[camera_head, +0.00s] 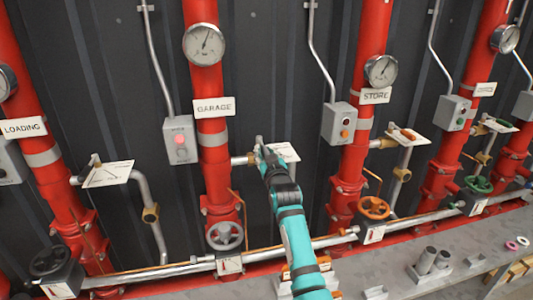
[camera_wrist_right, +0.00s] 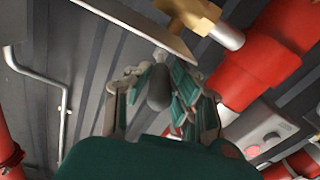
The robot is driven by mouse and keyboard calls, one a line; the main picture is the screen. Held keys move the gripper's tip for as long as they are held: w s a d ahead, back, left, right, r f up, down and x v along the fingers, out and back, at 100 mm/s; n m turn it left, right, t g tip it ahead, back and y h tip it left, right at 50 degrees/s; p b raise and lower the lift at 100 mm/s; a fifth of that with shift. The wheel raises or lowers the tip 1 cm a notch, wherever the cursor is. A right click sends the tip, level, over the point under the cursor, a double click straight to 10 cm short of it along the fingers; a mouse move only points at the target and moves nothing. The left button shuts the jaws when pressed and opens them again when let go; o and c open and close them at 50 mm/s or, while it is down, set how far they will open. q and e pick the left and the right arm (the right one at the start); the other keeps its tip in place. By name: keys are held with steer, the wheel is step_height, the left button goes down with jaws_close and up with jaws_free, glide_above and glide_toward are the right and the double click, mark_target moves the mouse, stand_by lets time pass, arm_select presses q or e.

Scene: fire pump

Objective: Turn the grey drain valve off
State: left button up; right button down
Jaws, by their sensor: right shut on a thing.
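The plate's edge (camera_wrist_right: 140,30) and the brass fitting (camera_wrist_right: 190,14) lie just beyond. My left gripper is not in view.
A grey handwheel (camera_head: 225,236) and an orange handwheel (camera_head: 373,208) stand lower down. A grey switch box (camera_head: 181,140) with a lit red button is left of the GARAGE pipe.

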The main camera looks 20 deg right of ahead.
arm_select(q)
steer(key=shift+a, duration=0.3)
arm_select(e)
steer(key=shift+a+f, duration=0.1)
steer(key=c, duration=1.2)
jaws_free()
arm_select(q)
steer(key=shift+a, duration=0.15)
arm_select(e)
steer(key=shift+o, duration=0.2)
steer(key=shift+a, duration=0.1)
steer(key=s+a, duration=0.2)
steer(key=s, duration=0.9)
steer(key=shift+s, duration=0.35)
steer(key=shift+a+f, duration=0.1)
